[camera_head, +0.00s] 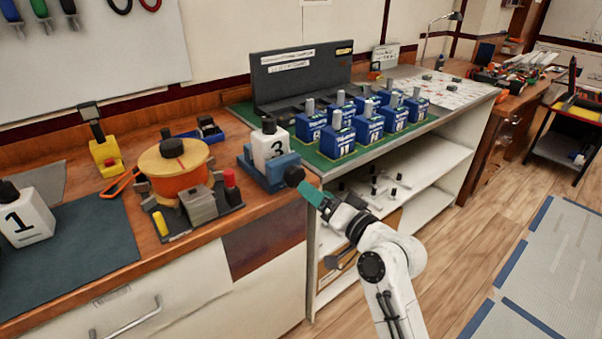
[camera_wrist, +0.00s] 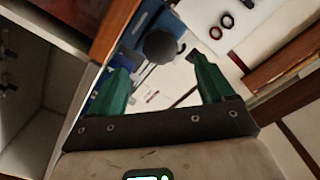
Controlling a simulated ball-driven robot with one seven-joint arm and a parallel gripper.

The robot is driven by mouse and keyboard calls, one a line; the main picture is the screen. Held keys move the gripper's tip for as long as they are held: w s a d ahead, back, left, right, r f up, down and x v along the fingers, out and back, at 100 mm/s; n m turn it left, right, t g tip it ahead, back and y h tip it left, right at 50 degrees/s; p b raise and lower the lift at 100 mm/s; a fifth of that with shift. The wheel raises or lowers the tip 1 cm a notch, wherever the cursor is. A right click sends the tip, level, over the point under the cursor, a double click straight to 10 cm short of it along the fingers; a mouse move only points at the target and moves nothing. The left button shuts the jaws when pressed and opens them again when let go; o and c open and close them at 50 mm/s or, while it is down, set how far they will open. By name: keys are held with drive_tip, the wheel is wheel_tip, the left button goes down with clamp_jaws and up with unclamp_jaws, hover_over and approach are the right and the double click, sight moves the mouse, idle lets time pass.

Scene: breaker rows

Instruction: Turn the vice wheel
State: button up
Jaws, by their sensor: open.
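The vice wheel (camera_head: 294,176) is a dark round knob on the front of the blue vice (camera_head: 267,178), at the bench edge. The vice holds a white bottle marked 3 (camera_head: 270,145). My gripper (camera_head: 311,191) has green fingers and is close to the wheel in the head view. In the wrist view the wheel (camera_wrist: 160,46) shows as a dark lobed knob between and just beyond the open fingers of my gripper (camera_wrist: 156,64). The fingers are empty. Whether a finger touches the wheel cannot be told. In the head view the gripper hides its own far finger.
Several blue numbered breaker blocks (camera_head: 338,141) stand on a green mat at the right. A dark tray with an orange drum (camera_head: 180,178) is left of the vice. A white bottle marked 1 (camera_head: 27,218) is at far left. Open shelves (camera_head: 375,205) lie behind my arm.

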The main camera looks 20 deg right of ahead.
sight(298, 179)
drive_tip(key=x, duration=0.8)
drive_tip(key=shift+w+a, duration=0.1)
drive_tip(key=shift+w, duration=0.2)
drive_tip(key=shift+f, duration=0.1)
drive_tip(key=c, duration=1)
drive_tip(key=shift+f, duration=0.1)
drive_tip(key=shift+c, duration=0.2)
drive_tip(key=shift+n+b, duration=0.4)
drive_tip(key=shift+b, duration=0.05)
drive_tip(key=o, duration=1)
drive_tip(key=shift+o, duration=0.2)
drive_tip(key=v, duration=1)
drive_tip(key=shift+s, duration=0.4)
